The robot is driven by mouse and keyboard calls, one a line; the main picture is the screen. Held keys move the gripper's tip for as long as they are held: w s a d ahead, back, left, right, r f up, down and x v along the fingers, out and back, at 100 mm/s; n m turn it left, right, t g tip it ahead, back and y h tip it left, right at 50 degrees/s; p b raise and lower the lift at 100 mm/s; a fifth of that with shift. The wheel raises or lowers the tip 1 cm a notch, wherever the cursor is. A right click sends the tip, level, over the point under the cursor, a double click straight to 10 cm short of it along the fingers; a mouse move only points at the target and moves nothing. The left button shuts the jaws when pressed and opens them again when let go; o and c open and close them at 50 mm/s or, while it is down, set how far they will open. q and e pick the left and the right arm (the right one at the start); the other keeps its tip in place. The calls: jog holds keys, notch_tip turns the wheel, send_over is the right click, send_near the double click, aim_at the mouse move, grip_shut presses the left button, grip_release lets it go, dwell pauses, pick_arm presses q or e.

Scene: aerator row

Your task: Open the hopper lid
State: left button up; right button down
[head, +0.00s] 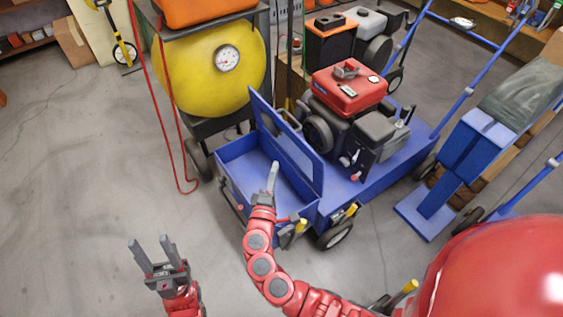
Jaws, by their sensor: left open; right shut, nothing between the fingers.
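The hopper is a blue open-topped box (238,150) at the front of a blue wheeled machine in the middle of the view. Its blue lid (290,140) stands raised, roughly upright, along the box's right side, and the inside of the box shows. My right gripper (273,170) is shut and empty. It appears over the hopper opening, left of the lid; I cannot tell whether it touches anything. My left gripper (151,245) is open and empty, in front of the hopper and to its left, over the bare floor.
A red-topped engine (348,88) sits on the machine behind the lid. A yellow tank (205,75) with a gauge and a hanging red hose (163,110) stands at the back left. A large red shape (500,275) fills the lower right. Floor at left is clear.

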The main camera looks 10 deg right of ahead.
aim_at(293, 133)
jog(key=x, duration=0.3)
jog(key=d+x, duration=0.1)
jog(key=x, duration=0.3)
jog(key=s+d+x, duration=0.1)
jog(key=x, duration=0.2)
jog(key=shift+w+d, duration=0.1)
jog(key=shift+w, duration=0.2)
jog(key=shift+w+d+r+p, duration=0.1)
jog(key=shift+w+d+p, duration=0.2)
jog(key=shift+d, duration=0.3)
jog(key=d+p, duration=0.1)
jog(key=w+d+m+g+p, duration=0.1)
jog(key=d+p, duration=0.1)
jog(key=w+d+m+g+y+p, duration=0.1)
jog(key=d, duration=0.1)
jog(key=shift+d+r+p, duration=0.25)
jog(key=shift+r+p, duration=0.05)
jog(key=shift+p, duration=0.1)
